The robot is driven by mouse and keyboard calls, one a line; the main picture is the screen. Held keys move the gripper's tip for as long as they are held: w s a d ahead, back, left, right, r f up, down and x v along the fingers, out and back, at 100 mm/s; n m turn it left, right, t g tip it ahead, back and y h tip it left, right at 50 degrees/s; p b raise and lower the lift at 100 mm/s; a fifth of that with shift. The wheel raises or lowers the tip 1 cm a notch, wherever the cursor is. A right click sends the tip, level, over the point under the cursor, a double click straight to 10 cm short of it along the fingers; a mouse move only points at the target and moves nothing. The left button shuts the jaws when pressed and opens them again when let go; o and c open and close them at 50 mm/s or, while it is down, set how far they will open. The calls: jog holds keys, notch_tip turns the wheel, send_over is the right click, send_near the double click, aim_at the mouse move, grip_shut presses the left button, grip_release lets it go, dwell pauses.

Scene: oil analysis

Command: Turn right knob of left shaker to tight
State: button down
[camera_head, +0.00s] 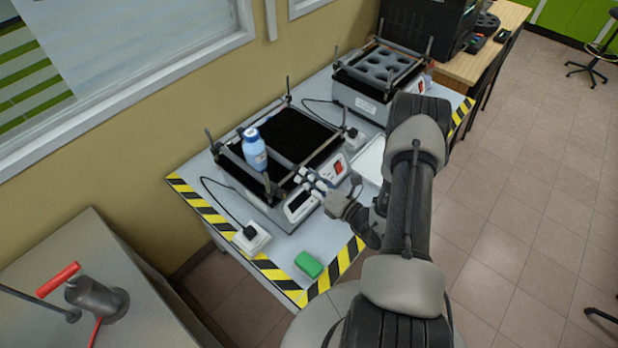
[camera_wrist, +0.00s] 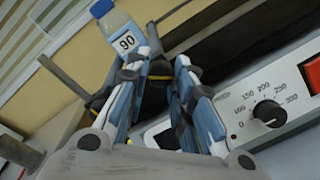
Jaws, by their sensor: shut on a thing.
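The left shaker (camera_head: 333,166) stands on the table with a black platform and metal rods at its corners.
A dial (camera_wrist: 269,112) and a red switch (camera_wrist: 312,72) lie close right of my fingers on the panel. The right shaker (camera_head: 362,103) stands behind. A green sponge (camera_head: 308,264) and a white plug box (camera_head: 252,238) lie on the table's near side.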

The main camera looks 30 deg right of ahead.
jog(key=m, duration=0.4)
jog(key=m+y+p, duration=0.1)
jog(key=m, duration=0.4)
jog(key=shift+m+g, duration=0.3)
jog(key=shift+g, duration=0.1)
dwell(0.4)
jog(key=c, duration=1.3)
grip_release()
jog(key=shift+d, duration=0.1)
jog(key=shift+c, duration=0.2)
jog(key=v, duration=1.2)
